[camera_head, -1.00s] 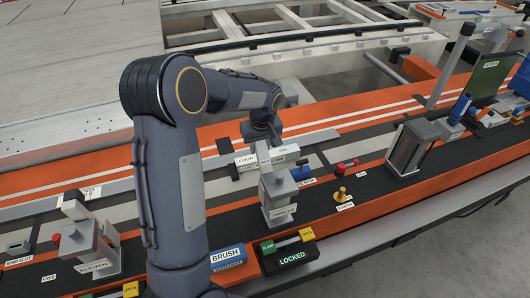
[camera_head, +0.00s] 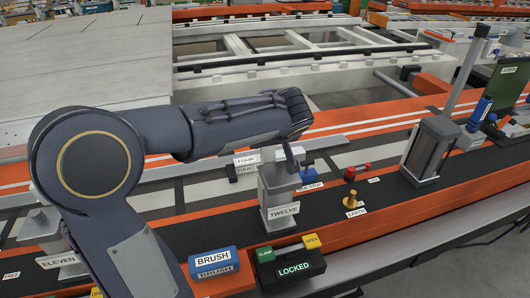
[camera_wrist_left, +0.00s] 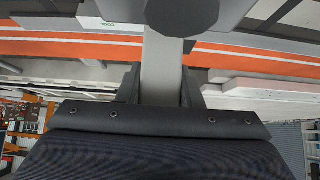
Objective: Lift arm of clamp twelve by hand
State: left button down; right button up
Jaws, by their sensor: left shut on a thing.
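Clamp twelve (camera_head: 279,192) is a light grey block marked TWELVE, standing on the dark strip of the orange rail in the head view. My left gripper (camera_head: 291,150) is right above it, mostly hidden by my wrist. In the left wrist view my left gripper (camera_wrist_left: 160,92) has its two dark fingers close on either side of a grey bar, the clamp's arm (camera_wrist_left: 162,65). The gripper is shut on this bar. How far the arm is raised is hard to tell in the head view. My right gripper is out of view.
Clamp eleven (camera_head: 58,250) is at the left, partly behind my arm. A box marked LOCKED (camera_head: 293,270) with green and yellow buttons and a blue BRUSH block (camera_head: 213,261) are in front. A yellow EARTH knob (camera_head: 351,199) and a grey post (camera_head: 430,150) stand to the right.

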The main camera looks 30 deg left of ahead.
pick_arm(q)
jog(key=shift+s+d+b, duration=0.15)
jog(key=shift+d+b, duration=0.15)
jog(key=c, duration=1)
grip_release()
jog(key=v, duration=0.8)
jog(key=shift+s+f, duration=0.1)
